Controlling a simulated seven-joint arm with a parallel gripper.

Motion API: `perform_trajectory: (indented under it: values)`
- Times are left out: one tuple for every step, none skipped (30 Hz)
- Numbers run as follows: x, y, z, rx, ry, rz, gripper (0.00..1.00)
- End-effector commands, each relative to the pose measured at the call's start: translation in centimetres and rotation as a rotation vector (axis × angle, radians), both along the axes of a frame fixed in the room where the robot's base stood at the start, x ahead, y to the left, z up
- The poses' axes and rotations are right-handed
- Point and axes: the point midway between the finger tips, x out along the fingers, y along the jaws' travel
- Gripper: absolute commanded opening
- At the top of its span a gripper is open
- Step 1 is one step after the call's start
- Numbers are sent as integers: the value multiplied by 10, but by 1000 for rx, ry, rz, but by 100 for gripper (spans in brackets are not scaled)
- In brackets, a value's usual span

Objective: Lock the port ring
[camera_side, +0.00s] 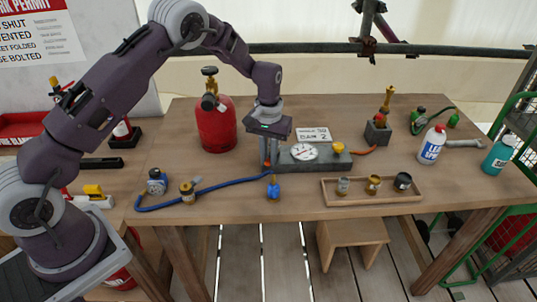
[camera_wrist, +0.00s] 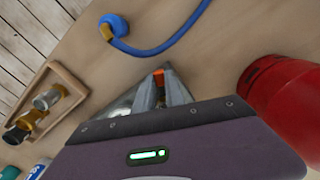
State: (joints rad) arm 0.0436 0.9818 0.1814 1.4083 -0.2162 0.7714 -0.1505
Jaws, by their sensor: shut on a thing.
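My gripper (camera_side: 268,163) points down at the left end of a grey block (camera_side: 322,165) that carries a round white dial gauge (camera_side: 303,151) and a yellow knob (camera_side: 338,147). In the wrist view the fingertips (camera_wrist: 159,86) are closed around a small orange-red part (camera_wrist: 158,75), which appears to be the port ring at the block's end. The fingers hide most of it, so I cannot tell how far it is turned. A blue hose (camera_side: 215,187) lies on the table and ends near a blue fitting (camera_side: 273,188) in front of the gripper.
A red cylinder (camera_side: 216,127) stands close behind and left of my gripper. A wooden tray (camera_side: 373,199) with small fittings lies front right. Bottles (camera_side: 431,147) stand at right.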

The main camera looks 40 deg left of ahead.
Motion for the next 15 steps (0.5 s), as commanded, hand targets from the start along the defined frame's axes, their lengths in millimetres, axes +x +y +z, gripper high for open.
perform_trajectory:
  values:
    - [1,0,0,-1,-3,1,0]
    - [1,0,0,-1,-3,1,0]
    - [1,0,0,-1,-3,1,0]
    - [1,0,0,-1,-3,1,0]
    - [1,0,0,-1,-3,1,20]
    - [1,0,0,-1,-3,1,28]
    - [1,0,0,-1,-3,1,34]
    - [1,0,0,-1,-3,1,36]
    - [1,0,0,-2,-2,0,36]
    - [1,0,0,-1,-1,0,36]
    - [0,0,0,-1,-1,0,36]
    - [0,0,0,-1,-1,0,36]
    - [0,0,0,-1,-1,0,36]
    - [0,0,0,-1,-1,0,36]
    - [0,0,0,-1,-1,0,36]
